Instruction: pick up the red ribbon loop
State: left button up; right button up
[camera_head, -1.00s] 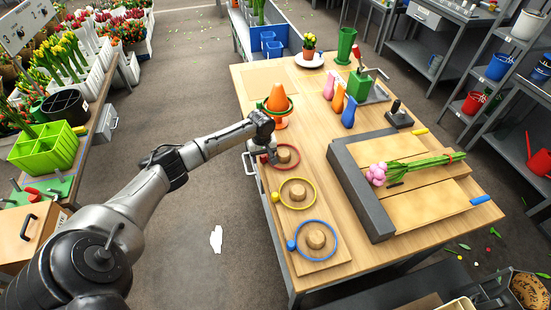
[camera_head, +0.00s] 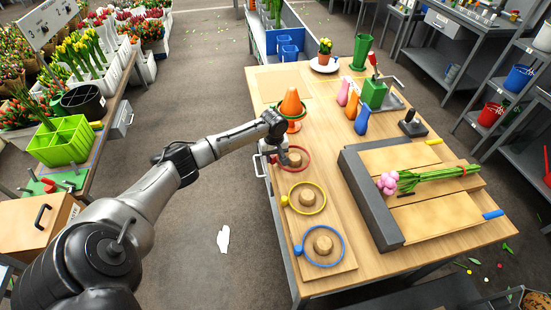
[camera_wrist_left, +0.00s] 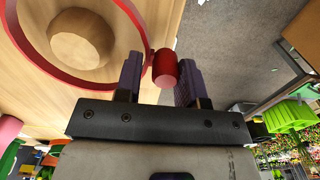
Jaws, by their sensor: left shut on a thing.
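The red ribbon loop (camera_head: 307,153) is a ring around a round wooden peg (camera_head: 294,158), at the far end of the wooden board on the table's left side. Its small red knob (camera_wrist_left: 165,68) is on the side toward my left arm. My left gripper (camera_head: 274,152) is at that knob, just left of the peg. In the left wrist view my left gripper (camera_wrist_left: 160,82) has a finger on each side of the knob and is shut on it. The ring (camera_wrist_left: 138,62) still surrounds the peg. My right gripper is not in view.
A yellow loop (camera_head: 325,200) and a blue loop (camera_head: 343,252) lie around pegs nearer on the same board. Right of the board is a grey-edged rack (camera_head: 366,200) with pink tulips (camera_head: 387,183).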

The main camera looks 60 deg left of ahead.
pick_arm(q)
notch_tip(320, 180, up, 3)
jog(key=shift+d+p, duration=0.15)
jog(key=shift+p, duration=0.2)
jog(key=w+d+r, duration=0.1)
jog(key=d+r, duration=0.1)
jog(key=d, duration=0.1)
jog(key=d+r+p, duration=0.1)
jog(key=d+r, duration=0.1)
jog(key=d, duration=0.2)
jog(key=w+d+r+p, duration=0.1)
jog(key=d+r, duration=0.1)
jog(key=d, duration=0.2)
jog(key=shift+w+r, duration=0.2)
jog(key=shift+w, duration=0.15)
grip_shut()
jog(key=shift+r+p, duration=0.1)
jog(key=shift+p, duration=0.2)
notch_tip(320, 180, up, 4)
jog(key=p, duration=0.6)
jog(key=shift+r+p, duration=0.15)
jog(key=shift+p, duration=0.25)
